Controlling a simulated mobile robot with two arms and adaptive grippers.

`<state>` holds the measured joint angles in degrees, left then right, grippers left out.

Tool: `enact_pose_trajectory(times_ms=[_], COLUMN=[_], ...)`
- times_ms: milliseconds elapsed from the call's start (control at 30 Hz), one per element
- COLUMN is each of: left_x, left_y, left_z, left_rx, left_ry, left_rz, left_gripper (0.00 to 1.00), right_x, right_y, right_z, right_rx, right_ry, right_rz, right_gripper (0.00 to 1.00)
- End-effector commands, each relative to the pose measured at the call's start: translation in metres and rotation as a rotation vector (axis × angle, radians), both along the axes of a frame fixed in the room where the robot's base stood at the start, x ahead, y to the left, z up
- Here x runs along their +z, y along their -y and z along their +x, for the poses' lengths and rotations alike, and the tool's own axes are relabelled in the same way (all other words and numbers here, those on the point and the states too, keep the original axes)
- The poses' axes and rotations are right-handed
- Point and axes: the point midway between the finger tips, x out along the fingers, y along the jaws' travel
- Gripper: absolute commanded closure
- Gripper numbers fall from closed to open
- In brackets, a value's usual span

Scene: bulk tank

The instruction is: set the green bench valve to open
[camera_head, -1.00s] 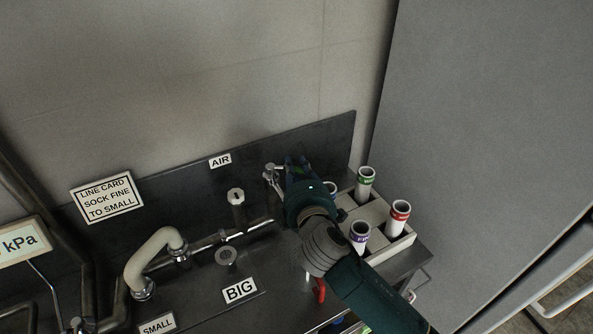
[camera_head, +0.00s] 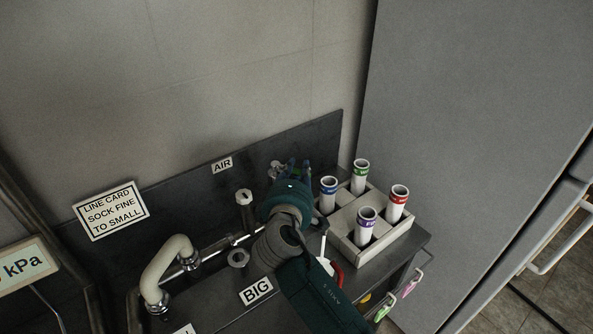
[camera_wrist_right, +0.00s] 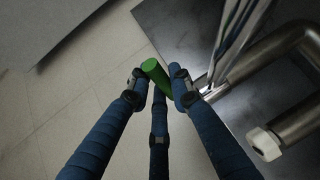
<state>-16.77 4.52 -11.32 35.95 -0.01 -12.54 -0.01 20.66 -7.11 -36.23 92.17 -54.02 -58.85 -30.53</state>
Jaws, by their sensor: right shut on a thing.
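The green bench valve's handle (camera_wrist_right: 158,76) shows in the right wrist view as a short green bar beside shiny metal pipework. My right gripper (camera_wrist_right: 161,80) is shut on it, with blue fingers on both sides and a third behind. In the head view my right gripper (camera_head: 292,170) is at the back panel, just right of the AIR label (camera_head: 222,164). The handle itself is hidden there by my gripper and wrist. My left gripper is not in view.
A divided rack (camera_head: 376,238) with several white tubes stands close to the right of my wrist. A capped metal post (camera_head: 244,198) and a bent pale pipe (camera_head: 166,262) stand to the left. A large grey cabinet (camera_head: 480,130) rises at the right.

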Motion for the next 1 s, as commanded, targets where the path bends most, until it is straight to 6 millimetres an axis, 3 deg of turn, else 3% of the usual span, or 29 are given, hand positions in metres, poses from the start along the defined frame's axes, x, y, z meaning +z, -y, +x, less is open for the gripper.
enact_pose_trajectory(times_ms=[233, 267, 367, 733, 1000], left_x=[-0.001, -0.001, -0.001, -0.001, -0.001], left_y=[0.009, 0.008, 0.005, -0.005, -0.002], left_z=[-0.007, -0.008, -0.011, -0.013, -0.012], left_rx=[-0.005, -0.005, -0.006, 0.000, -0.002], left_ry=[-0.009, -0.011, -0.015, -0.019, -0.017], left_rz=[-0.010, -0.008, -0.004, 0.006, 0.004], left_gripper=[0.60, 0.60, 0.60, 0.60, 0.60], right_x=[-0.003, -0.003, -0.003, 0.000, 0.008], right_y=[0.000, 0.000, 0.000, -0.001, -0.011], right_z=[0.000, 0.000, 0.000, -0.005, -0.052], right_rx=[0.000, 0.000, 0.000, 0.001, 0.004], right_ry=[-0.006, -0.006, -0.005, -0.002, -0.004], right_rz=[-0.001, -0.001, 0.000, 0.002, 0.005], right_gripper=[1.00, 0.79, 0.61, 0.61, 0.61])
